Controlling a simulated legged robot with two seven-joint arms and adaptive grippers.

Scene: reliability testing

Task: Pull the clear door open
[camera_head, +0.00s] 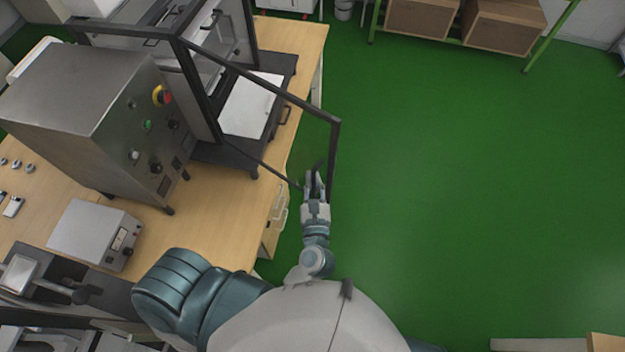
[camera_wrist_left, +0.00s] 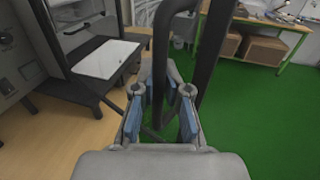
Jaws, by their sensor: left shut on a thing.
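The clear door (camera_head: 334,140) has a dark thin frame and a see-through pane. It stands swung out from the dark-framed test chamber (camera_head: 200,85), over the bench edge and the green floor. My left gripper (camera_head: 315,182) is at the door's free edge, near its lower corner. In the left wrist view the fingers of this gripper (camera_wrist_left: 163,95) are shut on the door's dark handle (camera_wrist_left: 160,50), next to the upright frame bar (camera_wrist_left: 212,50). The fingers hide part of the handle. My right gripper is not in view.
A grey control box (camera_head: 90,110) with knobs and a red-yellow button stands on the wooden bench (camera_head: 50,235). A smaller box (camera_head: 92,234) sits in front. A white plate (camera_head: 252,104) lies at the chamber. Cardboard boxes (camera_head: 505,25) stand on a green rack. The green floor on the right is clear.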

